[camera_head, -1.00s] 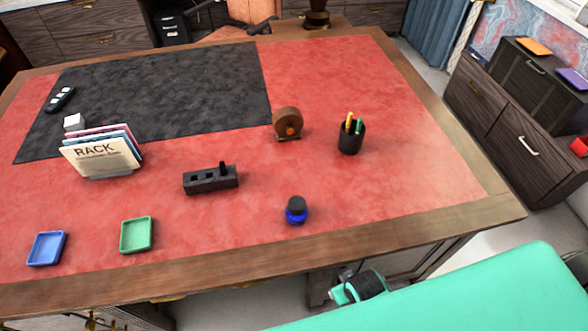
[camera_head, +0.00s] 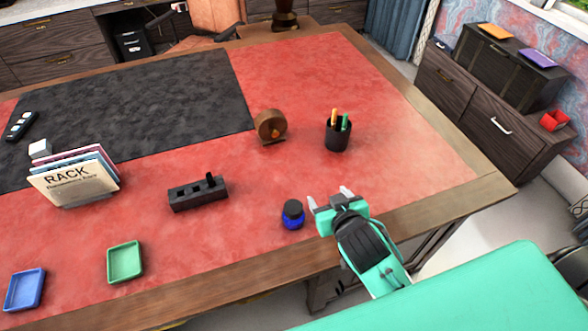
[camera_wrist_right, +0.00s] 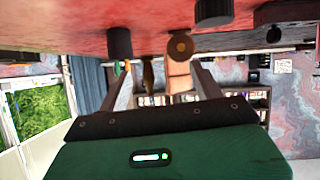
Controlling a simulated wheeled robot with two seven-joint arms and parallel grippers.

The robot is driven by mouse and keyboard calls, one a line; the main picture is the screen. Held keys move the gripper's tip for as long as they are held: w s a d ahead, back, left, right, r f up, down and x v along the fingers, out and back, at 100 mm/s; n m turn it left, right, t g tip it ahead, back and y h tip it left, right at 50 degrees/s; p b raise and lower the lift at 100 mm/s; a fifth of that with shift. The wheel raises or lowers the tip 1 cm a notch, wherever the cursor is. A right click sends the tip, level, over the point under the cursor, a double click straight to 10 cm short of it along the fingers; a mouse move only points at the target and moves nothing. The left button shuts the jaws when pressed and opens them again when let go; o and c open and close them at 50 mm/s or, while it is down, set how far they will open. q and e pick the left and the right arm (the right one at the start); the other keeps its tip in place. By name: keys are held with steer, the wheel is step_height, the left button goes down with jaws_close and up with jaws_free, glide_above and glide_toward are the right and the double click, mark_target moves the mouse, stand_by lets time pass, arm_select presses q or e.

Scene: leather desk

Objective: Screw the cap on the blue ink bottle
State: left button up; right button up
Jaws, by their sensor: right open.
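The blue ink bottle (camera_head: 292,221) stands upright on the red desk top, near the front edge. A black cap (camera_head: 293,207) shows on its top; I cannot tell how tightly it sits. My right gripper (camera_head: 328,197) is open and empty, just right of the bottle and apart from it, with its fingers pointing toward the back of the desk. In the right wrist view, which is upside down, a dark cylinder that looks like the bottle (camera_wrist_right: 213,12) is at the top, right of the open fingers. My left gripper is out of view.
A black block with a post (camera_head: 198,193) stands left of the bottle. Behind are a wooden tape dispenser (camera_head: 270,126) and a black pen cup (camera_head: 338,135). Green (camera_head: 124,262) and blue (camera_head: 25,290) trays and a file rack (camera_head: 75,180) are at left. The right of the desk is clear.

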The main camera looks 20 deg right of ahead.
steer(key=w+a+r+n+t+y, duration=0.35)
steer(key=a+r+y, duration=0.2)
steer(key=r, duration=0.45)
steer(key=w+a+r+n+t+y, duration=0.2)
steer(key=w+a+r+t+y, duration=0.25)
steer(key=r, duration=0.55)
steer(key=s+a+r+n+g+y, duration=0.2)
steer(key=s+a+n+g+y, duration=0.4)
steer(key=n+g, duration=0.3)
steer(key=s+a+r+n+g+y, duration=0.2)
steer(key=s+a+n+g+y, duration=0.1)
steer(key=a+n+g+y, duration=0.6)
steer(key=g+h, duration=0.2)
steer(key=h, duration=2.2)
glide_toward(293, 206)
steer(key=shift+m, duration=0.45)
step_height(293, 206, down, 9)
steer(key=shift+w+a+f+p, duration=0.1)
steer(key=shift+w+p, duration=0.05)
steer(key=shift+p, duration=0.85)
